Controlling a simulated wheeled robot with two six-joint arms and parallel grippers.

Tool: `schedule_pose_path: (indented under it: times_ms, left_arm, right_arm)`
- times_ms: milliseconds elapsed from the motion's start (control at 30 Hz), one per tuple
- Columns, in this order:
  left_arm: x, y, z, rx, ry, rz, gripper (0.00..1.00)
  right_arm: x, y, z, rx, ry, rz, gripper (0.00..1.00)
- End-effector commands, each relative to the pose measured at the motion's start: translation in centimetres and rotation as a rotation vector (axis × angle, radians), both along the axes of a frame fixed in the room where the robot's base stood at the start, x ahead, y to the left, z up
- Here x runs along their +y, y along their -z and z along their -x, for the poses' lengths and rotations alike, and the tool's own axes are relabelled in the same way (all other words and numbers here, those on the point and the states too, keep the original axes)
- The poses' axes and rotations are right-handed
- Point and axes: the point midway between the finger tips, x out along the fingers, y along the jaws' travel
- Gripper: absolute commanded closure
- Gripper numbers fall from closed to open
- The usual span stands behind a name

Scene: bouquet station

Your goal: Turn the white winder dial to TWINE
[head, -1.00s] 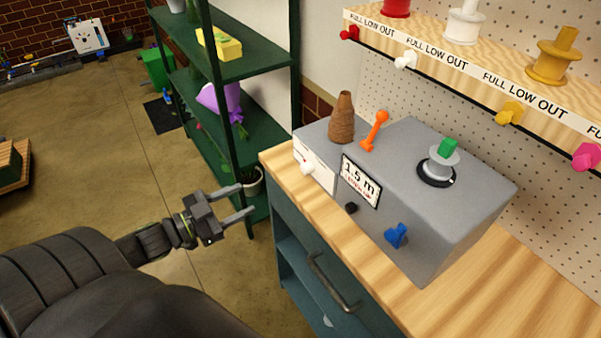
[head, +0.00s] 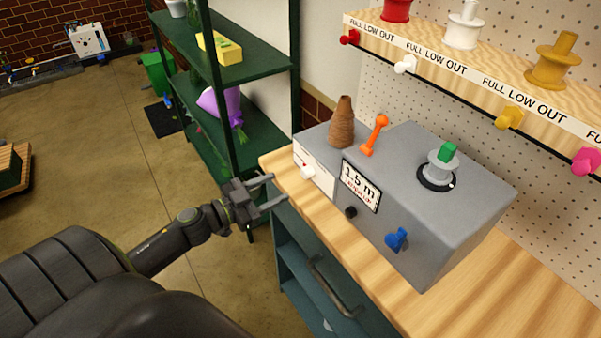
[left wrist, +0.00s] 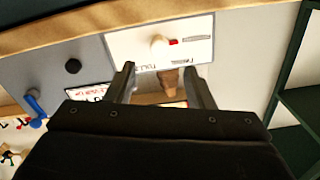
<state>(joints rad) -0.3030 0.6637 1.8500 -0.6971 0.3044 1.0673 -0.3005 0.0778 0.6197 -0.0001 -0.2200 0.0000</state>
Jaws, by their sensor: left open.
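The white winder dial (head: 307,171) sits on the white front panel of the grey winder box (head: 428,218), at its left end. In the left wrist view the dial (left wrist: 160,46) has a red mark on one side, and its panel lettering is too small to read. A brown cone of twine (head: 342,124) stands on top behind the panel. My left gripper (head: 272,190) is open and empty, in front of the bench edge, left of and below the dial and apart from it. In the left wrist view its fingers (left wrist: 162,82) point toward the panel. My right gripper is not in view.
The box also carries an orange lever (head: 374,136), a black knob (head: 351,212), a blue knob (head: 397,239) and a spool with a green top (head: 443,166). A green shelf (head: 243,65) stands left of the bench. Bare wooden benchtop (head: 470,295) lies in front right.

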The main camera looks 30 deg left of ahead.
Motion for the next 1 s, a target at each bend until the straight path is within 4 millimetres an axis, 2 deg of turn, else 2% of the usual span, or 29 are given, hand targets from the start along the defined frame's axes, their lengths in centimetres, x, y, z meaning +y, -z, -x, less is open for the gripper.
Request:
schedule_pose_path:
  times_ms: [33, 300, 500, 700, 967, 1000]
  left_arm:
    - [-0.2, -0.4, -0.7, -0.004, -0.003, 0.004, 0.52]
    - [-1.8, -0.5, -4.4, -0.004, -0.002, 0.006, 0.52]
    - [-2.8, -0.2, -6.8, -0.001, -0.001, 0.003, 0.52]
    - [-3.2, 0.0, -7.8, 0.0, 0.0, 0.001, 0.52]
    - [-3.2, 0.0, -7.8, 0.0, 0.0, 0.001, 0.52]
    - [-3.2, 0.0, -7.8, 0.0, 0.0, 0.001, 0.57]
  right_arm:
    - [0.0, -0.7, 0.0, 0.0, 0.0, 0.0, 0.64]
    - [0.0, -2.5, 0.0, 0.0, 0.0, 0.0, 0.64]
    - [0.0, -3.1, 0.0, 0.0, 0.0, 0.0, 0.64]
    - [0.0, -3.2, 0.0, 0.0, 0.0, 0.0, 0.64]
    - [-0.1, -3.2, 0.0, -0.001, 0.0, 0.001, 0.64]
    - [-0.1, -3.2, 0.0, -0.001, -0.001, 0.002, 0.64]
